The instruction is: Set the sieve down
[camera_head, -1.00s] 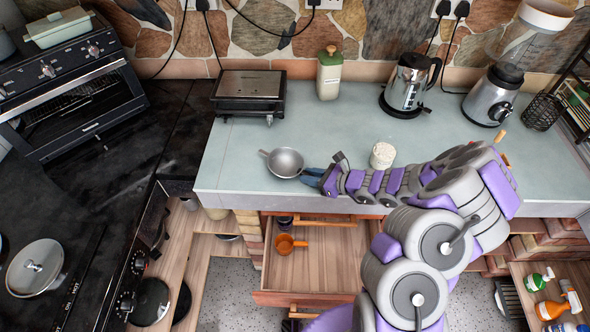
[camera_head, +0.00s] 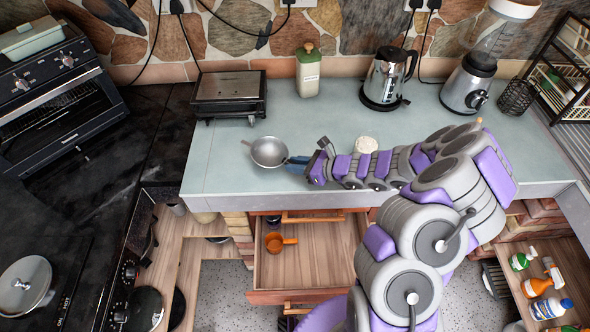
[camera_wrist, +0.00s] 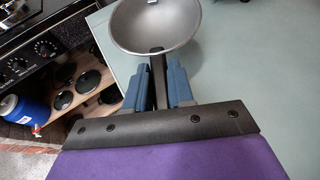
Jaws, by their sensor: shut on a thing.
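The sieve (camera_head: 269,152) is a round grey metal bowl with a short handle. In the head view it is over the left part of the pale green counter (camera_head: 330,120), near the front edge. My gripper (camera_head: 298,163) comes from the right, its blue fingers shut on the sieve's handle. In the wrist view the sieve bowl (camera_wrist: 155,22) faces up beyond the blue fingers (camera_wrist: 161,88), with the dark handle between them. I cannot tell whether the bowl touches the counter.
A grill press (camera_head: 228,95), a green-lidded jar (camera_head: 308,70), a kettle (camera_head: 388,78) and a blender (camera_head: 470,85) stand along the back. A white container (camera_head: 366,145) is behind my arm. An open drawer (camera_head: 330,285) below holds an orange pan (camera_head: 276,242). Counter between sieve and grill press is clear.

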